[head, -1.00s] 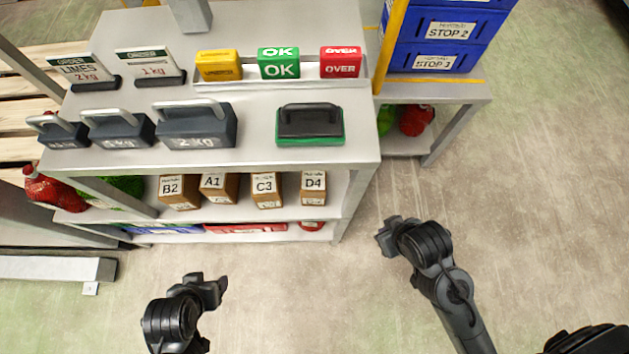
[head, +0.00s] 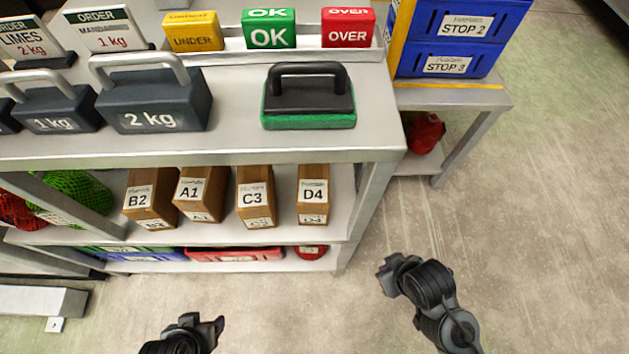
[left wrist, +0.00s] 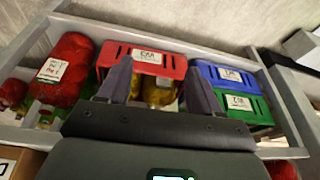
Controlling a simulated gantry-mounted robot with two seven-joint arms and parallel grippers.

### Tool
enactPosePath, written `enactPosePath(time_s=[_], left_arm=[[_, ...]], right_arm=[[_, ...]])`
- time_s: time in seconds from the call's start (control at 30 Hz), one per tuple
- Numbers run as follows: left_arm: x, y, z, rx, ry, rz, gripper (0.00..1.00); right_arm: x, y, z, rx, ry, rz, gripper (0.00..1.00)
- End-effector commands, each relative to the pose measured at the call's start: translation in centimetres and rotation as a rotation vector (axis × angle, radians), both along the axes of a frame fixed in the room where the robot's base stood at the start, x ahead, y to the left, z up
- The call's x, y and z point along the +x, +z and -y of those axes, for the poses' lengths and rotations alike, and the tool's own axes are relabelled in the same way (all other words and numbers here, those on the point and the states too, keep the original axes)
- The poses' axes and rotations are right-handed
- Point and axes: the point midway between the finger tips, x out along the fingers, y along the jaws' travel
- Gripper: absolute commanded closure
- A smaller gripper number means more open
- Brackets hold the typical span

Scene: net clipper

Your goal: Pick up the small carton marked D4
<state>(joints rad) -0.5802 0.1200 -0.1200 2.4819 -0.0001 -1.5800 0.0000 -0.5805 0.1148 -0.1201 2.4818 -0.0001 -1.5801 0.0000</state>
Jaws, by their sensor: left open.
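The small brown carton marked D4 (head: 312,194) stands upright on the middle shelf in the head view, at the right end of a row with cartons C3 (head: 256,197), A1 (head: 201,193) and B2 (head: 150,198). My left gripper (head: 212,328) is low in the head view, in front of the shelf, below and left of D4 and apart from it. The left wrist view shows its two fingers (left wrist: 160,88) spread, with nothing held between them. My right gripper (head: 388,278) is right of and below D4, touching nothing; its jaw opening is unclear. I cannot make out D4 in the left wrist view.
The table top (head: 230,135) overhangs the carton shelf, with a post (head: 368,200) right of D4. A green-based block (head: 308,100) and weights stand on top. The left wrist view shows red (left wrist: 145,62), blue and green crates.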

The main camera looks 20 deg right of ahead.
Motion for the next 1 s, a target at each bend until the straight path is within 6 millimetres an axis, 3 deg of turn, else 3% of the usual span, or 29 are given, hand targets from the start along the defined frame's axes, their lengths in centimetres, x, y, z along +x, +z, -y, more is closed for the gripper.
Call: enactPosePath(time_s=[0.37,0.6,0.87,1.0], left_arm=[[0.0,0.0,0.0,0.000,0.000,-0.001,0.36],[0.0,-0.1,0.0,0.000,0.000,-0.001,0.00],[0.2,0.0,0.0,-0.001,0.001,0.005,0.00],[1.8,0.8,0.7,-0.020,0.005,0.074,0.00]], right_arm=[[0.0,0.0,0.0,-0.001,0.001,-0.001,1.00],[0.0,-0.1,0.2,-0.007,0.005,-0.001,1.00],[0.0,0.1,0.2,-0.010,0.006,-0.002,1.00],[0.0,1.1,0.2,-0.009,0.006,-0.002,1.00]])
